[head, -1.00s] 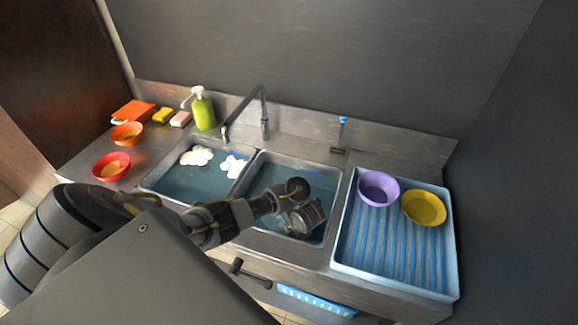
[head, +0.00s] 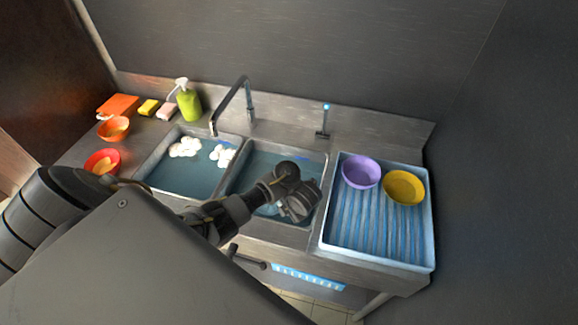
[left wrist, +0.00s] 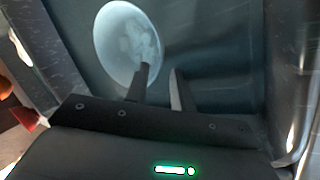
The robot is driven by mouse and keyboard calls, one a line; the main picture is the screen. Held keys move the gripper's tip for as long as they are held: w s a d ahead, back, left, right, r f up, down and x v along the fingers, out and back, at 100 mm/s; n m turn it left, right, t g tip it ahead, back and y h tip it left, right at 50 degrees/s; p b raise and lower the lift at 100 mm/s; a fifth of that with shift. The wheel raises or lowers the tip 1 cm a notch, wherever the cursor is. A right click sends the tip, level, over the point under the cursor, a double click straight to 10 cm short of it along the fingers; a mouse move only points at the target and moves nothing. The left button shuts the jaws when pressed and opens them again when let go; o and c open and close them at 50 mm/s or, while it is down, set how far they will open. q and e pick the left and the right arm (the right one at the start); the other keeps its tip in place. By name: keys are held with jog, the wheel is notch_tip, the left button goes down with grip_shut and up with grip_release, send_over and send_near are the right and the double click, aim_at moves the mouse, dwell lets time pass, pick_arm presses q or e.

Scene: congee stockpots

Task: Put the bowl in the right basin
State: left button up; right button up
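A pale, whitish bowl (left wrist: 112,40) lies in the blue water in the left wrist view. Its near right edge passes between the two fingers of my left gripper (left wrist: 160,80), with one finger overlapping it. The fingers are apart, and I cannot tell whether either touches the bowl. In the head view my left gripper (head: 298,203) is low over the right basin (head: 258,160) and hides part of it, so this bowl does not show clearly there. The left basin (head: 185,178) holds water with white foam. My right gripper is not in view.
A blue-white drain tray (head: 375,225) at right holds a purple bowl (head: 361,172) and a yellow bowl (head: 404,187). Orange (head: 114,129) and red (head: 102,162) bowls stand at left. A faucet (head: 232,103) rises behind the basins, beside a green soap bottle (head: 188,103).

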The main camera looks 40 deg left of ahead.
pick_arm(q)
jog(key=shift+v, duration=2.6)
jog(key=shift+a, duration=0.1)
